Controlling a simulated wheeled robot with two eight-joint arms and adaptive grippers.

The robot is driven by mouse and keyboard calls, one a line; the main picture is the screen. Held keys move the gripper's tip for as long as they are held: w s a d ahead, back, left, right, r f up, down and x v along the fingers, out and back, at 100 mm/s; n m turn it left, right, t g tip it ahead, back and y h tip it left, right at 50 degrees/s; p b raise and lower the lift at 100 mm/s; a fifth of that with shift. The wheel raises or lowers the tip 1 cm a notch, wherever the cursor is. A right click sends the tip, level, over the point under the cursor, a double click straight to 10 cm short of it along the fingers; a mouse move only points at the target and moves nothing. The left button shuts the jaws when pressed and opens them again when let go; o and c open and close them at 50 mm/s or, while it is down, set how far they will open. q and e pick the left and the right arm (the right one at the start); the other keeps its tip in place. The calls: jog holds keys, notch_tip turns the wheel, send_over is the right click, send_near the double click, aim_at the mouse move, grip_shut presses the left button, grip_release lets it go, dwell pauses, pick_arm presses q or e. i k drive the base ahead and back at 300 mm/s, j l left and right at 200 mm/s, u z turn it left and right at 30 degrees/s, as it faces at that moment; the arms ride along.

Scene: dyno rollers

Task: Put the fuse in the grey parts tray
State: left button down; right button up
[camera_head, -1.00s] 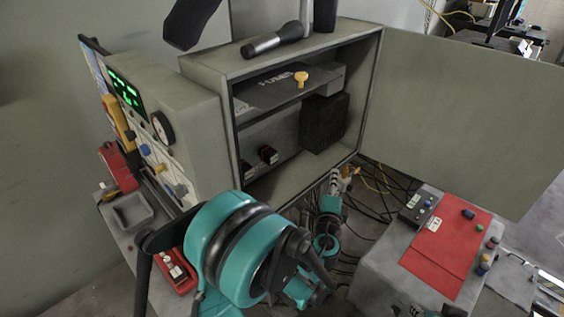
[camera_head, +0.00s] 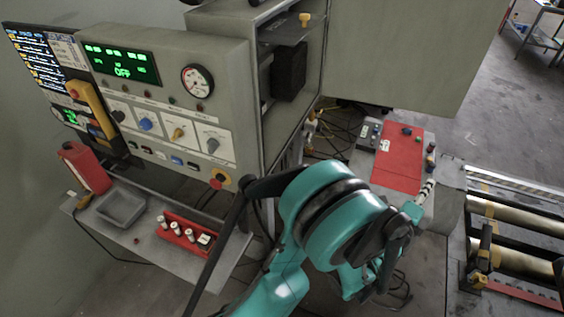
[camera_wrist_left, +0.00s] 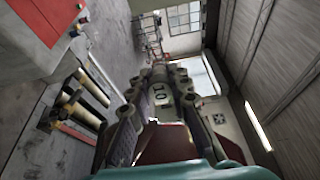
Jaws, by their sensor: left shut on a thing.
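The grey parts tray (camera_head: 121,207) is a shallow, empty-looking box on the ledge at the left in the head view. My left gripper (camera_head: 427,188) is at the right of my teal arm, in front of the small bench with the red mat, far to the right of the tray. In the wrist view, my left gripper (camera_wrist_left: 160,80) is shut on a pale cylindrical fuse (camera_wrist_left: 160,92) with dark marking, between its two fingers. The fuse is hard to make out in the head view. My right gripper is not in view.
A red holder (camera_head: 186,236) with several white pieces stands right of the tray, and a red container (camera_head: 86,167) stands behind it. The control panel (camera_head: 170,105) rises behind the ledge. A bench with a red mat (camera_head: 399,160) and rollers (camera_head: 520,225) are at the right.

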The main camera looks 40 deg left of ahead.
aim_at(122, 212)
jog(key=k+j+z, duration=0.2)
jog(key=z, duration=0.25)
jog(key=k+z, duration=0.4)
jog(key=k+j+z, duration=0.1)
jog(key=z, duration=0.35)
jog(key=k+j+u, duration=0.15)
jog(key=k, duration=0.25)
jog(key=k+j+u, duration=0.1)
jog(key=k, duration=0.35)
jog(key=k+j+u, duration=0.15)
jog(key=u, duration=0.25)
jog(key=k+j+u, duration=0.25)
jog(key=u, duration=0.15)
jog(key=k+j+u, duration=0.4)
jog(key=j+u, duration=0.2)
jog(key=u, duration=0.25)
